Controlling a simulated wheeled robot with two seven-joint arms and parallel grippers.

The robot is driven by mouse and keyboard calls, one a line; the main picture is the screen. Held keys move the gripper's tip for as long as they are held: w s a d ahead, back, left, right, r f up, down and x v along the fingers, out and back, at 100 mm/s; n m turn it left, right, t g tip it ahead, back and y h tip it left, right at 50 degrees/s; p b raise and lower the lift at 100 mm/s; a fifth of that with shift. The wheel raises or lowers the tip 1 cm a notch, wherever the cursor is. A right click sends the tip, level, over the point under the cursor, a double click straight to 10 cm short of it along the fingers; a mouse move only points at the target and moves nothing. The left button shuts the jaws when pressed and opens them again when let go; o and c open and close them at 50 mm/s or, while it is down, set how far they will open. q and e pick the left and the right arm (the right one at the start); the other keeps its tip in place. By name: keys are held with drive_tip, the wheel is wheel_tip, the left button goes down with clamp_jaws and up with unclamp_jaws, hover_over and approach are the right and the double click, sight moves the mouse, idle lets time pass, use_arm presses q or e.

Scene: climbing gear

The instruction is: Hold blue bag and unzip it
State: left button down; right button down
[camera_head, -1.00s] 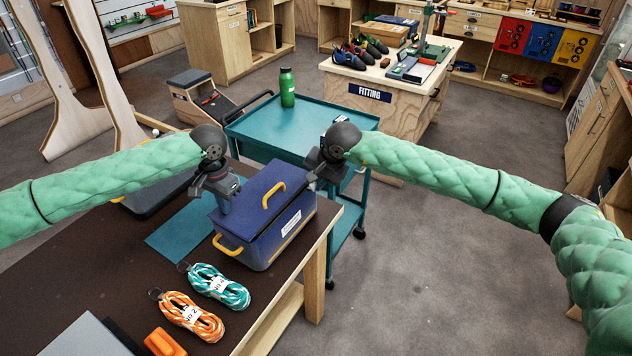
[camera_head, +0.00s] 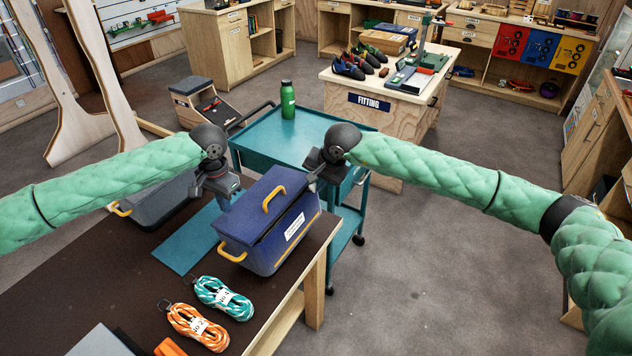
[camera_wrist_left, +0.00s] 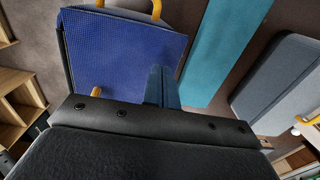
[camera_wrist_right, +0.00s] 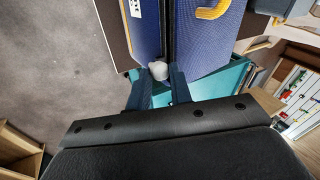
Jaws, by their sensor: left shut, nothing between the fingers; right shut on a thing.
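The blue bag (camera_head: 255,258) stands upright on the dark workbench, with yellow handles and a white label on its front. Its lid panel looks flat, and a dark seam runs along the front top edge. My right gripper (camera_head: 318,176) is at the bag's far right end, shut on a small pale-grey piece at the end of the seam, seemingly the zip pull (camera_wrist_right: 158,70). My left gripper (camera_head: 226,204) is shut and empty, fingers pointing down at the lid's left edge. Left wrist view shows the fingers (camera_wrist_left: 161,86) over the lid's edge; contact cannot be told.
Teal and orange rope coils (camera_head: 223,298) lie on the bench (camera_head: 130,285) in front of the bag. A teal mat (camera_head: 185,245) and a grey bag (camera_head: 160,203) lie to its left. A teal cart (camera_head: 275,135) with a green bottle (camera_head: 288,100) stands behind.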

drive_tip(key=c, duration=1.2)
unclamp_jaws()
